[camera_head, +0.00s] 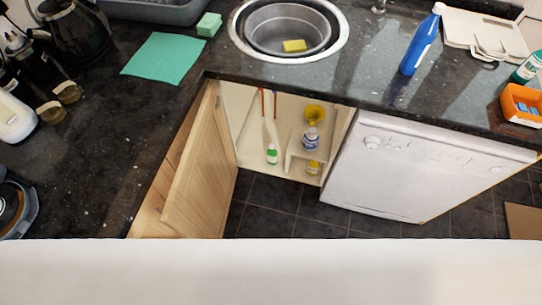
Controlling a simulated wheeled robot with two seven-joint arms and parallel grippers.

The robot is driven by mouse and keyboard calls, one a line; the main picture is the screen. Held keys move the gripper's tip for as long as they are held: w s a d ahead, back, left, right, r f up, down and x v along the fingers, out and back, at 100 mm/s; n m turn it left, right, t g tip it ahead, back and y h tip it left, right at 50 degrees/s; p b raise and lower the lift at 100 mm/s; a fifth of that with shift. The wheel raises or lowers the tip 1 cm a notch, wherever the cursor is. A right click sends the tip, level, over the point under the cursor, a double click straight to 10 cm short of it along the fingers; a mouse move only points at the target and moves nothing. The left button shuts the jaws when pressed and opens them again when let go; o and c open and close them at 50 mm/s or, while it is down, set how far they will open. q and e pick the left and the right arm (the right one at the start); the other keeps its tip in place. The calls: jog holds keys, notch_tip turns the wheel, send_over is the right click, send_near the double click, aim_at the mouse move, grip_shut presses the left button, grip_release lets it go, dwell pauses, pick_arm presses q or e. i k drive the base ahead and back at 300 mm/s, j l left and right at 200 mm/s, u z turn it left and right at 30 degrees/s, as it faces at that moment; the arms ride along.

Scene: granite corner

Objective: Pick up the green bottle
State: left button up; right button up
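Two bottles show green. A larger green bottle with a white label (527,68) is at the far right edge of the counter, partly cut off by the picture edge. I cannot tell which one the task means. Neither of my grippers is in view.
The wooden cabinet door (205,170) stands open to the left. The cabinet also holds a blue-and-white bottle (310,139) and yellow items. A white dishwasher (415,165) stands to the right. A blue bottle (421,42) and orange box (522,104) are on the dark counter.

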aim_at(272, 154)
jog(key=i+l, duration=0.1)
jog(key=l, duration=0.3)
jog(key=i+l, duration=0.1)
jog(key=l, duration=0.3)
jog(key=i+l, duration=0.1)
jog(key=l, duration=0.3)
jog(key=l+u, duration=0.15)
jog(key=u, duration=0.3)
jog(key=l+u, duration=0.15)
jog(key=u, duration=0.3)
jog(key=l+u, duration=0.15)
jog(key=u, duration=0.25)
jog(key=l+u, duration=0.2)
jog(key=u, duration=0.25)
